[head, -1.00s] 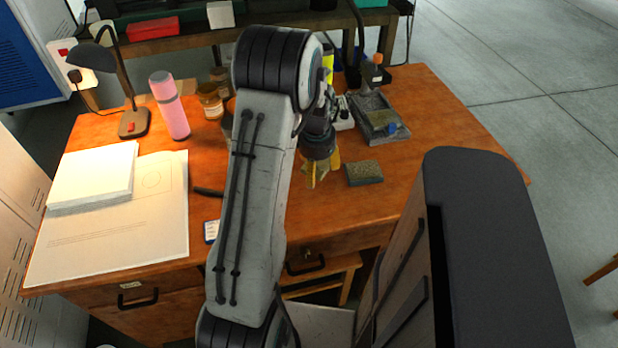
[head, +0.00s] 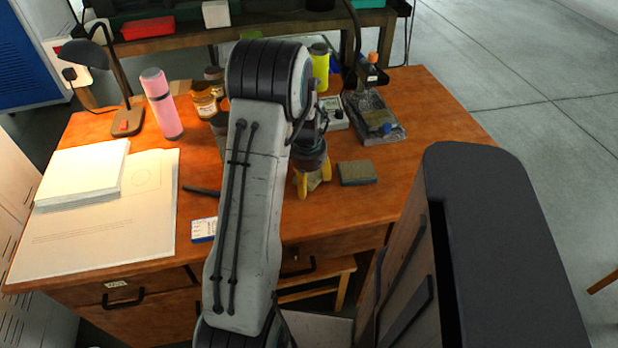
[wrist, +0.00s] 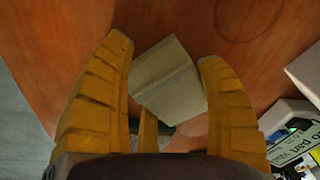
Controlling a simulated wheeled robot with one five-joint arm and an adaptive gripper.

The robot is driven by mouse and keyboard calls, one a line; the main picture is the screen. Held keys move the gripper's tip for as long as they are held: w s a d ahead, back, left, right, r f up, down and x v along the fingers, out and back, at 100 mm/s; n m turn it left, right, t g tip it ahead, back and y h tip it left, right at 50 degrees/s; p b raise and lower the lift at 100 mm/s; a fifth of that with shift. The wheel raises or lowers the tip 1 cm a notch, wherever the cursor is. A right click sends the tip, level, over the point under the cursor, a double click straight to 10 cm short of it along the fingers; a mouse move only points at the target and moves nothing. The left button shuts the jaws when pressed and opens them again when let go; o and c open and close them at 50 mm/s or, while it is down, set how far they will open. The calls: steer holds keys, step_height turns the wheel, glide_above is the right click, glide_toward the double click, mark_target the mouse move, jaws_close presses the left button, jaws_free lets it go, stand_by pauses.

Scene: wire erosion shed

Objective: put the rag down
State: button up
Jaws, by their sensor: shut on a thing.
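The rag is a pale grey-green folded cloth (wrist: 168,80) between the two yellow fingers of my gripper in the wrist view. My gripper (head: 314,183) is shut on it, low over the front middle of the wooden desk (head: 420,115). In the head view only a small pale part of the rag shows between the fingers. I cannot tell whether the rag touches the desktop.
A greenish sponge-like block (head: 357,172) lies just right of my gripper. A grey tray (head: 375,118) and a pale device (head: 332,113) stand behind. A blue-and-white card (head: 204,229), papers (head: 100,225) and a pink flask (head: 161,104) are left. The desk's right part is clear.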

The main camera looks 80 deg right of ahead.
steer(key=shift+f, duration=0.2)
steer(key=o, duration=1.2)
steer(key=shift+a+f, duration=0.1)
steer(key=shift+f, duration=0.05)
steer(key=shift+r+p, duration=0.45)
steer(key=shift+r, duration=0.1)
steer(key=r, duration=0.4)
steer(key=a+r, duration=0.1)
steer(key=r, duration=0.7)
steer(key=shift+w+a+r, duration=0.1)
steer(key=shift+a+r, duration=0.05)
steer(key=shift+r, duration=0.05)
